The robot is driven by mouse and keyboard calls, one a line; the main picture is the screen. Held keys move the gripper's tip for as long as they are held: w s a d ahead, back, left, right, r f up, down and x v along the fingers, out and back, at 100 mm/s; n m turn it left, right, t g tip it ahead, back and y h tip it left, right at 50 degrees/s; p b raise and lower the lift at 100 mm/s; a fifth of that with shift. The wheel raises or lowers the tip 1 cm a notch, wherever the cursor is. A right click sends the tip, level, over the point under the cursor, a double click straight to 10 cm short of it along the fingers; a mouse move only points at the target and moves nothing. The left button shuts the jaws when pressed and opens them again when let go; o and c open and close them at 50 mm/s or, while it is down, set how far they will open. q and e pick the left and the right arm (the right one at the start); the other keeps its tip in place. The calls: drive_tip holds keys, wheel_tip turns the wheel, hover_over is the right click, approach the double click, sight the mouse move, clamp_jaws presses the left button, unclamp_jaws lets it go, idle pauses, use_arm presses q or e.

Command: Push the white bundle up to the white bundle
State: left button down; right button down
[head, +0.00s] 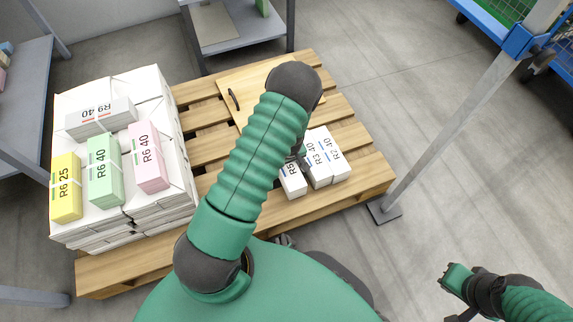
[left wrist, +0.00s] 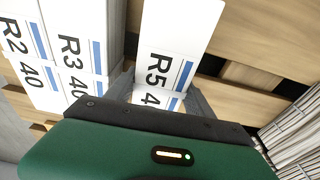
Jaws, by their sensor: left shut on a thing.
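Three white bundles stand at the right part of the wooden pallet: one marked R5 (head: 291,181), one marked R3 (head: 318,170) and one marked R2 (head: 335,158). My left gripper (left wrist: 160,95) is shut on the R5 bundle (left wrist: 172,45), with a finger on each side of it. In the left wrist view, a narrow gap parts the R5 bundle from the R3 bundle (left wrist: 75,40), and the R2 bundle (left wrist: 25,50) stands beyond that. In the head view my left arm hides most of this gripper. My right gripper (head: 455,294) is at the lower right, away from the bundles; its opening is unclear.
A tall stack of white paper (head: 150,95) fills the pallet's left side, with yellow (head: 66,190), green (head: 104,172) and pink (head: 149,158) bundles on top. A wooden board with a handle (head: 232,92) lies on the pallet. A grey post (head: 455,105) stands to the right.

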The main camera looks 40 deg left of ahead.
use_arm(q)
drive_tip(key=shift+f, duration=0.3)
idle(0.4)
drive_tip(key=c, duration=0.5)
unclamp_jaws()
drive_tip(key=shift+o, duration=1.1)
drive_tip(key=shift+f, duration=0.1)
wheel_tip(320, 180, up, 17)
drive_tip(key=s+d+p, duration=0.1)
drive_tip(key=d+p, duration=0.1)
drive_tip(key=p, duration=0.8)
drive_tip(key=shift+d+f, duration=0.15)
